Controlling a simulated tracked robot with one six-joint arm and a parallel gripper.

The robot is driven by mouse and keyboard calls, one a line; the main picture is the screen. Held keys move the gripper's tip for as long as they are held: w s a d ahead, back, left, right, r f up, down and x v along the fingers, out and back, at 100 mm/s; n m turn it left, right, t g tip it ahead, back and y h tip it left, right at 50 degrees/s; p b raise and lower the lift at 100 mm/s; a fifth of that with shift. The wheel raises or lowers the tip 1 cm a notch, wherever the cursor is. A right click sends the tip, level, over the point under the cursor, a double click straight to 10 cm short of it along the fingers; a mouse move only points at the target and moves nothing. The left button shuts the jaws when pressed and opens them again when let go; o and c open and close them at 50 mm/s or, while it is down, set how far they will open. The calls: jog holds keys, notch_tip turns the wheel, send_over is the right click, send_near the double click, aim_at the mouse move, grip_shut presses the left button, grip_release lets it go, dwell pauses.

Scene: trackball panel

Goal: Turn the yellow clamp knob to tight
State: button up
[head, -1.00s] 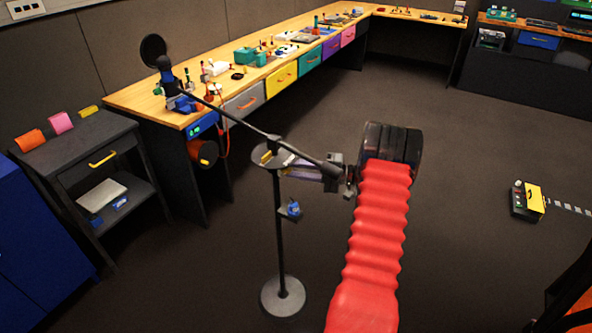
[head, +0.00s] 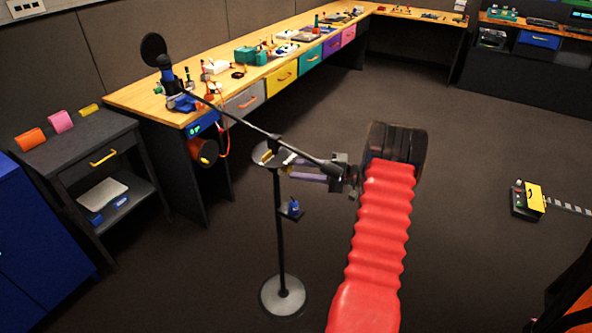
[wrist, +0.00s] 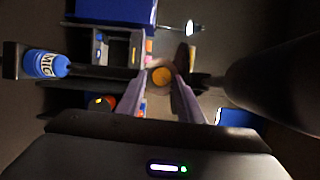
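The yellow clamp knob (wrist: 162,77) shows as a small round yellow-orange disc in the wrist view, in line with the space between my two purple-grey fingers. My gripper (wrist: 161,80) is open, with one finger on each side of the knob and no clear contact. In the head view my gripper (head: 289,168) reaches left from the end of my red arm to the top of the black stand (head: 279,230). A small yellow patch (head: 266,157) shows at the stand's round top; I cannot tell whether it is the knob.
A long black boom (head: 240,122) crosses the stand top, close above my gripper. A blue block marked MIC (wrist: 45,64) hangs by the stand. A cluttered wooden bench (head: 140,98) and a dark side cart (head: 70,150) stand behind.

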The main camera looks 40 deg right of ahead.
jog(key=v, duration=1.2)
jog(key=shift+o, duration=0.3)
jog(key=shift+d+f, duration=0.1)
jog(key=shift+o, duration=0.9)
jog(key=shift+s+f, duration=0.1)
jog(key=shift+f, duration=0.1)
jog(key=shift+o, duration=0.2)
jog(key=a+f+m+t, duration=0.1)
jog(key=a+f+m, duration=0.1)
jog(key=shift+s+a+f+m, duration=0.1)
jog(key=shift+a+f+m, duration=0.2)
jog(key=a+f+m+t+h, duration=0.1)
jog(key=m+t+h, duration=0.1)
jog(key=m, duration=0.5)
jog(key=s+a+m+t+h, duration=0.1)
jog(key=a+m+t+h, duration=0.1)
jog(key=m, duration=0.6)
jog(key=a+f+m+t+h, duration=0.1)
jog(key=m+t+h, duration=0.1)
jog(key=m, duration=0.5)
jog(key=shift+s+a+f+m+t+h, duration=0.15)
jog(key=shift+s+f+m+t+h, duration=0.15)
jog(key=shift+s+f+t+h, duration=0.1)
jog(key=shift+w, duration=0.1)
